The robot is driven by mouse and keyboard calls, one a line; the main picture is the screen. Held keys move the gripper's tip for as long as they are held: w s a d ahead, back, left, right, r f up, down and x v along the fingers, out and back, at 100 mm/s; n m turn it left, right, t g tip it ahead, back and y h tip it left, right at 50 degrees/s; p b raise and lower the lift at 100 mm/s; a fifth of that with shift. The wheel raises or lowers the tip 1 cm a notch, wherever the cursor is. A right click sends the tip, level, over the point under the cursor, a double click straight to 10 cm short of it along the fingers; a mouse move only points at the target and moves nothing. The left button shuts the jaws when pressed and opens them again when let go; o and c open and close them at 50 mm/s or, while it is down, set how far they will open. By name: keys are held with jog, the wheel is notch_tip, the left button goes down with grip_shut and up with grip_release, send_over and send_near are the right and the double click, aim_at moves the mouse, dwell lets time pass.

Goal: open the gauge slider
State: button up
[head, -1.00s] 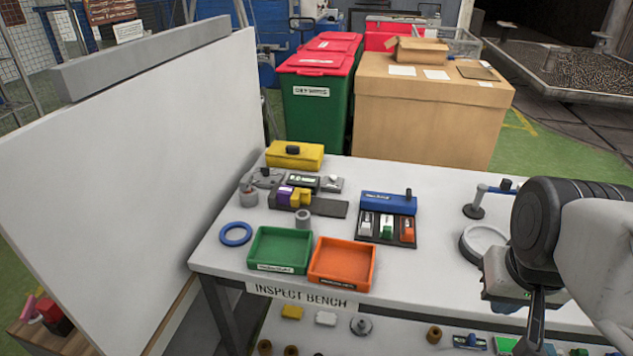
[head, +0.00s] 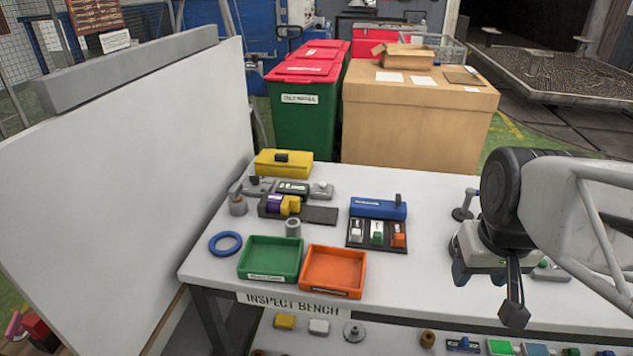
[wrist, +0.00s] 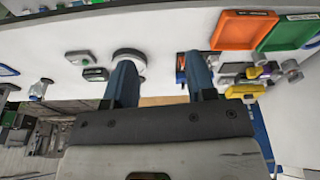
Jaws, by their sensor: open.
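No part is labelled as the gauge slider that I can read. A blue sliding-type cover (head: 378,208) with a dark upright knob sits behind a dark tray (head: 355,244) holding white, green and orange pieces. To its left, a low dark rail unit (head: 320,215) carries a yellow block (head: 290,205) and a purple block (head: 273,204). I cannot tell which is the slider. My gripper (head: 488,290) is open and empty, right of these things and apart from them. In the wrist view its two blue fingers (wrist: 160,80) are spread, with part of the blue cover (wrist: 181,70) beside the right finger.
A green tray (head: 242,272) and an orange tray (head: 306,284) stand at the bench's front left, near a blue ring (head: 225,243). A yellow box (head: 284,168) sits at the back. A white panel (head: 120,190) borders the left. Bench between tray and gripper is clear.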

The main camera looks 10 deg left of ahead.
jog(key=w+a+r+n, duration=0.1)
jog(key=w+a+n, duration=0.4)
jog(key=w, duration=0.7)
jog(key=n+g, duration=0.2)
jog(key=n, duration=1)
send_over(298, 198)
notch_tip(298, 198, down, 17)
jog(key=shift+s+r, duration=0.15)
jog(key=shift+r, duration=0.05)
jog(key=shift+f, duration=3.9)
